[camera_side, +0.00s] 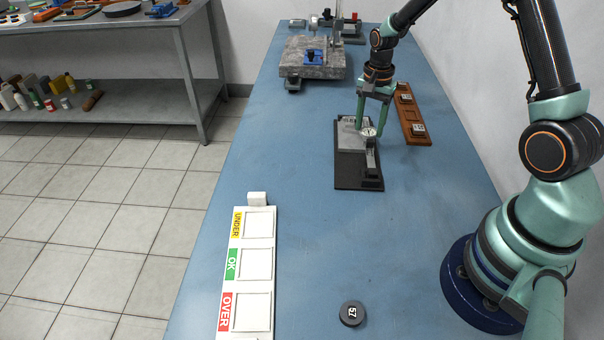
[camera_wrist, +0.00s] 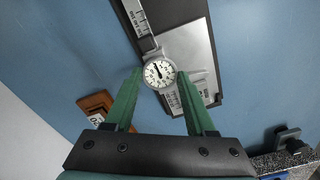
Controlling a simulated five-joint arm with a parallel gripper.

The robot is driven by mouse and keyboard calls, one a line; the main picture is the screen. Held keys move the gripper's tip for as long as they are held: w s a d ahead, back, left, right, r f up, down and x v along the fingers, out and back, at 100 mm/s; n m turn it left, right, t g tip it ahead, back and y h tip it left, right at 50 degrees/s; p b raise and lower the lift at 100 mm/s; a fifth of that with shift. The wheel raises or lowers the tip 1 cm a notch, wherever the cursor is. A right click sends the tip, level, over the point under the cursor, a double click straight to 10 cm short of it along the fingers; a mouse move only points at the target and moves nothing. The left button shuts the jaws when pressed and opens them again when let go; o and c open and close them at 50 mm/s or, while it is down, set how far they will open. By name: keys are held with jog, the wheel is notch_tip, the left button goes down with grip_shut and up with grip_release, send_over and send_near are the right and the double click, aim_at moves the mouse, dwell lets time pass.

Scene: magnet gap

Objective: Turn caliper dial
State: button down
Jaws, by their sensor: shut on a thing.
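The caliper dial (camera_side: 369,132) is a round white face with a dark needle, set on the silver caliper (camera_side: 371,157). In the wrist view the dial (camera_wrist: 160,73) sits between the fingertips, one on each side. My gripper (camera_side: 368,128) is shut on the dial, pointing down at it. The caliper lies on a black base (camera_side: 358,182) with a light grey plate (camera_side: 350,138). The needle shows in the wrist view, but the reading is too small to tell.
A brown wooden block holder (camera_side: 407,115) stands to the right. A granite plate (camera_side: 313,58) is behind. In front are a white tray (camera_side: 273,262) labelled UNDER, OK and OVER, and a dark round piece (camera_side: 352,313) marked 57. The blue table between is clear.

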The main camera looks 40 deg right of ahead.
aim_at(369, 131)
jog(key=shift+m, duration=0.6)
jog(key=shift+c, duration=1.1)
grip_release()
jog(key=shift+r, duration=0.1)
notch_tip(369, 131, up, 12)
